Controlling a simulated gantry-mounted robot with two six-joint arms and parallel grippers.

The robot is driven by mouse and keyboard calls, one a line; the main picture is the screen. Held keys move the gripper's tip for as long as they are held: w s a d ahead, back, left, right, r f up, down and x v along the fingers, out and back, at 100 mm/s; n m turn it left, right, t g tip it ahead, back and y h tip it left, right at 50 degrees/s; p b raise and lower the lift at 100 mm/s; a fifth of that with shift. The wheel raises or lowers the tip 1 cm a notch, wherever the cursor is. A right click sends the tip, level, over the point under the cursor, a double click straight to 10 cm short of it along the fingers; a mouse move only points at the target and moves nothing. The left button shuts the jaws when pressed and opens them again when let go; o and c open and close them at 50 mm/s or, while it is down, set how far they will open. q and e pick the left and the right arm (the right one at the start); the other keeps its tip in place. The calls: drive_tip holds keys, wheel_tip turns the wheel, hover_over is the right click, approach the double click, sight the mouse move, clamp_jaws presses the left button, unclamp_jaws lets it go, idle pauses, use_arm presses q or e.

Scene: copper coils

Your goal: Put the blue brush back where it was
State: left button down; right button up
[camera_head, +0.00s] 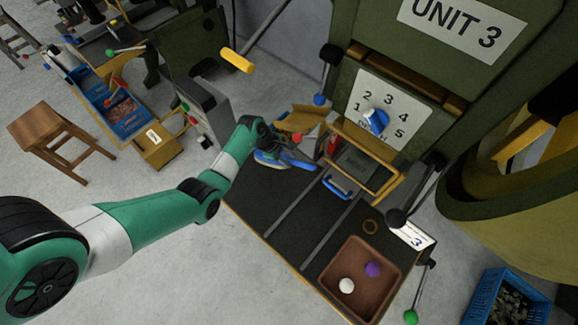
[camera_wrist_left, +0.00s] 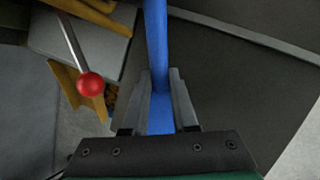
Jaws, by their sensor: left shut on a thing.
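The blue brush shows in the left wrist view as a long blue handle (camera_wrist_left: 156,45), which runs up out of the top edge between my fingers. My left gripper (camera_wrist_left: 160,80) is shut on this handle. In the head view my left gripper (camera_head: 288,151) is at the far left part of the dark bench top (camera_head: 272,205), with blue of the brush (camera_head: 268,159) at it. The brush's bristles are not clear in either view, and I cannot tell whether it touches the bench. My right gripper is in neither view.
A red-knobbed lever (camera_wrist_left: 90,84) stands left of the handle in the wrist view. A brown tray (camera_head: 359,278) holds a white and a purple ball. The bench's middle strips are clear.

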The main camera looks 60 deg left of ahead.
sight(290, 162)
use_arm(q)
drive_tip(key=shift+w+a+f, duration=0.35)
drive_tip(key=shift+w+f, duration=0.1)
drive_tip(key=shift+f, duration=0.1)
drive_tip(key=shift+w+f+b, duration=0.1)
drive_tip(key=shift+f+b, duration=1.1)
drive_tip(key=shift+f, duration=0.55)
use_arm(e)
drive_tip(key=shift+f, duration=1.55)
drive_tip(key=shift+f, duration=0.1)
use_arm(q)
drive_tip(key=c, duration=0.7)
unclamp_jaws()
drive_tip(key=shift+f, duration=0.1)
drive_tip(key=shift+r, duration=0.3)
drive_tip(key=p+v, duration=0.6)
drive_tip(key=v, duration=0.5)
drive_tip(key=shift+s+a+r, duration=0.15)
drive_tip(key=shift+s+r, duration=0.05)
drive_tip(key=shift+r, duration=0.1)
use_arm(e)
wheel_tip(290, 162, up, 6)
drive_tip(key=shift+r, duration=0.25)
